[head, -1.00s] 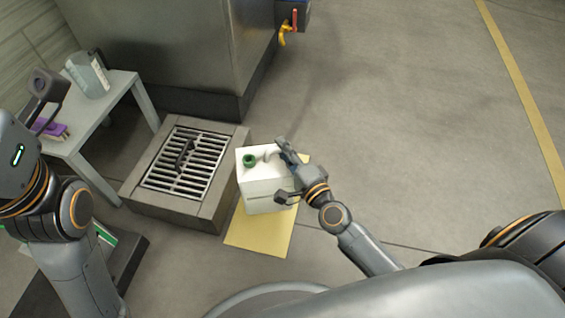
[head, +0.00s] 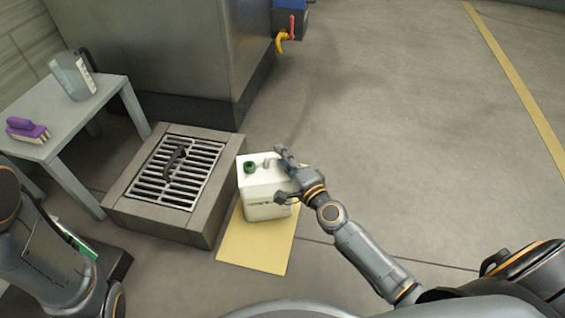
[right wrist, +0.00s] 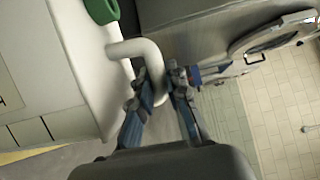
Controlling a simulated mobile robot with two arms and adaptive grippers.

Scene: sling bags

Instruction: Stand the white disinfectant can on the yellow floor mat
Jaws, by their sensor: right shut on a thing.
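The white disinfectant can (head: 266,208) with a green cap (head: 250,167) is upright over the yellow floor mat (head: 254,248). I cannot tell from the head view whether its base touches the mat. My right gripper (head: 281,176) is at the can's top right side. In the right wrist view my right gripper (right wrist: 158,88) is shut on the can's curved white handle (right wrist: 148,55), beside the green cap (right wrist: 101,10). A strip of the mat shows at lower left there. My left arm is at the left edge; its gripper is out of view.
A raised floor drain with a metal grate (head: 180,172) stands just left of the mat. A grey table (head: 50,143) at left holds a grey jug (head: 73,77) and a purple brush (head: 27,130). Open floor lies to the right.

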